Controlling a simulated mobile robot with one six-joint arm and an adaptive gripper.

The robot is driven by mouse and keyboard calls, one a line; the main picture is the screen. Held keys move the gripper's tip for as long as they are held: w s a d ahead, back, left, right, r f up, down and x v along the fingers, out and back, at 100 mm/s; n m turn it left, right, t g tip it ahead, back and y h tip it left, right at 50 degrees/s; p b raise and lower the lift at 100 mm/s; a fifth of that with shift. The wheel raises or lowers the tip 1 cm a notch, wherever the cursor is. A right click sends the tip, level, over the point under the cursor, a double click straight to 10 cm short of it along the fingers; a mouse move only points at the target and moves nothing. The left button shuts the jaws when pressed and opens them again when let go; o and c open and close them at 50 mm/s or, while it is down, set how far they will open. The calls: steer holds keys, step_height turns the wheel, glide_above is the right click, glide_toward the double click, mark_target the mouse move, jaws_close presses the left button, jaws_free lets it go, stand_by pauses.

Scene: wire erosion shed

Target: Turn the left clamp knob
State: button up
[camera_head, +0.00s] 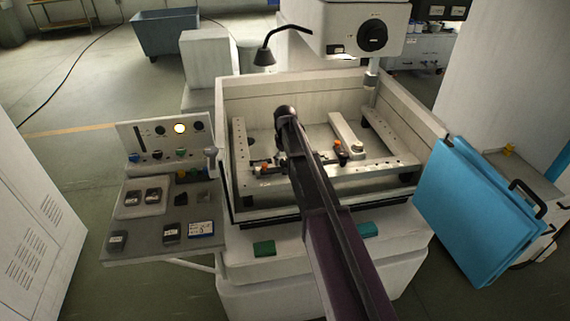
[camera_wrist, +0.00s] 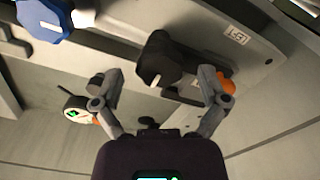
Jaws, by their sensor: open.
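In the wrist view, the left clamp knob (camera_wrist: 166,56) is black with a white mark, beside a small "LEFT" label (camera_wrist: 235,38). My gripper (camera_wrist: 158,80) is open, with one finger on each side of the knob's near end. I cannot tell whether either finger touches it. An orange part (camera_wrist: 229,81) shows behind the right finger. In the head view, my arm reaches over the machine tank, and its dark wrist hides most of the left clamp area. An orange piece (camera_head: 264,169) shows there.
The tank's walls (camera_head: 285,92) surround the work area. A second clamp (camera_head: 341,155) stands right of my arm. A blue panel (camera_head: 480,215) stands at right.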

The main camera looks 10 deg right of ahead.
steer(key=shift+f, duration=0.15)
steer(key=c, duration=1.1)
steer(key=shift+c, duration=0.2)
steer(key=shift+m, duration=2)
steer(key=o, duration=1.1)
steer(key=shift+o, duration=0.2)
steer(key=shift+n, duration=0.5)
